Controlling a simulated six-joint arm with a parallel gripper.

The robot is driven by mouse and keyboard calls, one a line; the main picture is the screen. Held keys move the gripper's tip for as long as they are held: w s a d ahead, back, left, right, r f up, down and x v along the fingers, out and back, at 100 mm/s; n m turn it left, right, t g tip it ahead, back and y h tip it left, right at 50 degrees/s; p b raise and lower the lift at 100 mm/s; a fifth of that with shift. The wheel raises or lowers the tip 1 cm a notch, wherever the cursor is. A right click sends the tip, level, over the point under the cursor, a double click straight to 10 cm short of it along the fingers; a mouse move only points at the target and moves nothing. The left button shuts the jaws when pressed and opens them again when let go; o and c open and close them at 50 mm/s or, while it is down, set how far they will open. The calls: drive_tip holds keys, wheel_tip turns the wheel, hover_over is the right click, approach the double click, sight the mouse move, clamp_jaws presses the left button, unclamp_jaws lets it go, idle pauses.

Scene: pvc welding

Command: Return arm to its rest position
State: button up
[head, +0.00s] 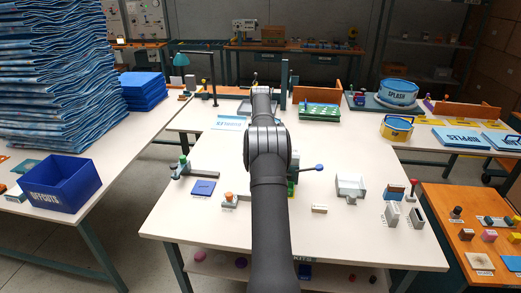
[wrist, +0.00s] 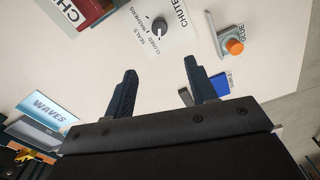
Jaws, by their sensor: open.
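My gripper (wrist: 160,68) shows in the wrist view with its two dark fingers spread wide apart and nothing between them. It hangs above the pale tabletop (wrist: 130,45), apart from the things on it. In the head view my dark arm reaches from the bottom middle forward over the white worktable (head: 160,220). My gripper is hidden behind the arm there.
A knob (wrist: 159,24) and an orange button (wrist: 235,47) lie ahead of the fingers, and a WAVES card (wrist: 45,131) at left.

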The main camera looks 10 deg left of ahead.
wheel_tip(320, 180, down, 17)
drive_tip(key=shift+f, duration=0.2)
idle(0.6)
drive_tip(key=shift+f, duration=0.25)
drive_tip(key=shift+r+m, duration=0.25)
drive_tip(key=shift+m, duration=0.65)
drive_tip(key=m, duration=0.7)
drive_tip(key=shift+w+d, duration=0.1)
drive_tip(key=m, duration=0.4)
drive_tip(key=shift+d+m, duration=0.1)
drive_tip(key=shift+m, duration=2.4)
